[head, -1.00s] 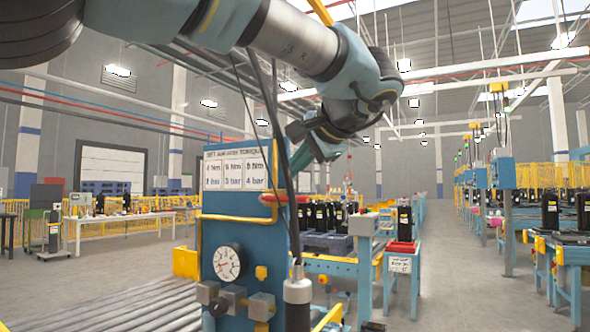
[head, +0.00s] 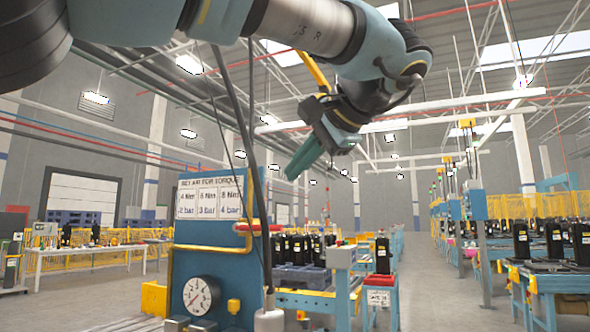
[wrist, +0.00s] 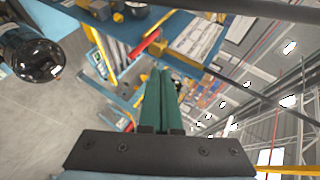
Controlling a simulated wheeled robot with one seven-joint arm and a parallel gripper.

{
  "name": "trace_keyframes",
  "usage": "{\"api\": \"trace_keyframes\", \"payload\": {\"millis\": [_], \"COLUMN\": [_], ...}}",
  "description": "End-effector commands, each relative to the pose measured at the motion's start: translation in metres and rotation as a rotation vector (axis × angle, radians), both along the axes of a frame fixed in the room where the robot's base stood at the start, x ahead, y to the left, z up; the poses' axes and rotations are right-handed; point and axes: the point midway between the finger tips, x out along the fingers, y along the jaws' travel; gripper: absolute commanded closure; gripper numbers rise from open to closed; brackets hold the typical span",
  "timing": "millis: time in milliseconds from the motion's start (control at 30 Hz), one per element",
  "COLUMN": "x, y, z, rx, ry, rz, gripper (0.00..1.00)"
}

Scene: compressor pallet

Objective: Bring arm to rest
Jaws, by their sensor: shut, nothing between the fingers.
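My arm reaches across the top of the head view. My gripper (head: 296,176) hangs in the air at its end, with green fingers pointing down and left. In the wrist view the two green fingers (wrist: 160,75) lie side by side against each other with nothing between them. The gripper is shut and empty. In the head view it appears above and right of the blue torque panel (head: 210,215), touching nothing that I can see.
The panel carries a pressure gauge (head: 201,295) and a cable. Behind it, black compressors (head: 300,249) stand on a blue-framed line. More workstations (head: 560,275) stand at the right. The grey floor aisle (head: 445,295) between them is clear.

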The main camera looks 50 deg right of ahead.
Motion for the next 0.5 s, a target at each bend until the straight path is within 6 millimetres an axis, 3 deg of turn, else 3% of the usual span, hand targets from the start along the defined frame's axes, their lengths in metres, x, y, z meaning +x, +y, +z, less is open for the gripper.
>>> {"api": "trace_keyframes", "payload": {"millis": [367,500], "x": [0.002,0.029], "y": [0.000,0.002], "z": [-0.001,-0.022], "rx": [0.002,0.037], "ry": [0.001,0.026], "rz": [0.002,0.025], "gripper": [1.00,1.00]}}
